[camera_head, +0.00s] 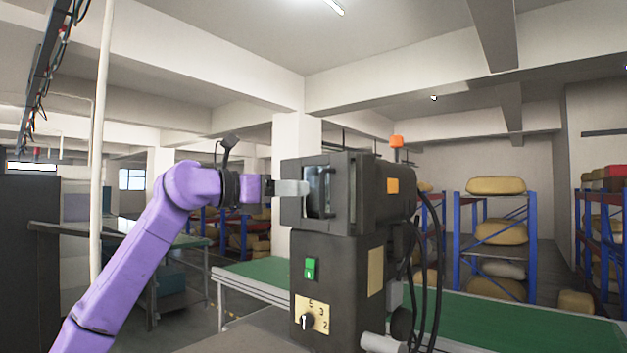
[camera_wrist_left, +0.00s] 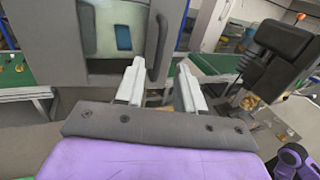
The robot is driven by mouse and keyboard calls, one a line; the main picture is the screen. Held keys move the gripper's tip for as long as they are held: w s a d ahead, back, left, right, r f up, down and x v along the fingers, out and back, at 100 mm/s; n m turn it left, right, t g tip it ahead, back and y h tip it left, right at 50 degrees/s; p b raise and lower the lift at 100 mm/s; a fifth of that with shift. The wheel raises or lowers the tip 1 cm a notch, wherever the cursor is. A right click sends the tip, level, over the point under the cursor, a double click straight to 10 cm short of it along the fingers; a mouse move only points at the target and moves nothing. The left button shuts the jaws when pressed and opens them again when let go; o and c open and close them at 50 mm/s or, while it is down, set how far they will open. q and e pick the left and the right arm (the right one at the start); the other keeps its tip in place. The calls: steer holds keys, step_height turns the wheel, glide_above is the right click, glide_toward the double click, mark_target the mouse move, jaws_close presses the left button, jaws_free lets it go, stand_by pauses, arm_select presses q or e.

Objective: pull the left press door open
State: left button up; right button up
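The press (camera_head: 335,250) is a dark grey machine in the middle of the head view. Its upper box has a door with a glass window (camera_head: 319,190). In the left wrist view the grey door (camera_wrist_left: 40,40) fills the upper left, with a dark vertical bar handle (camera_wrist_left: 158,45) at its right side. My left gripper (camera_head: 298,188) is at the press's upper box. In the wrist view its two pale fingers (camera_wrist_left: 160,85) are apart, with the handle's lower end showing between them. I cannot tell whether they touch it. My right gripper is not in view.
The press carries a green switch (camera_head: 311,269), a numbered dial (camera_head: 308,318) and an orange lamp (camera_head: 397,141). Black cables (camera_head: 432,265) hang at its right. A green-topped bench (camera_head: 530,318) runs behind it. Shelves of sacks (camera_head: 497,232) stand at the back right.

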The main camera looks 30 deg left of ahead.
mark_target(318, 190)
arm_select(q)
steer(key=p+x, duration=0.1)
steer(key=x, duration=0.4)
steer(key=shift+w+d+f+p, duration=0.1)
steer(key=shift+w+d+p, duration=0.05)
steer(key=shift+w+p, duration=0.25)
jaws_close()
steer(key=shift+w+d+f, duration=0.1)
steer(key=shift+w, duration=0.05)
steer(key=shift+s, duration=0.2)
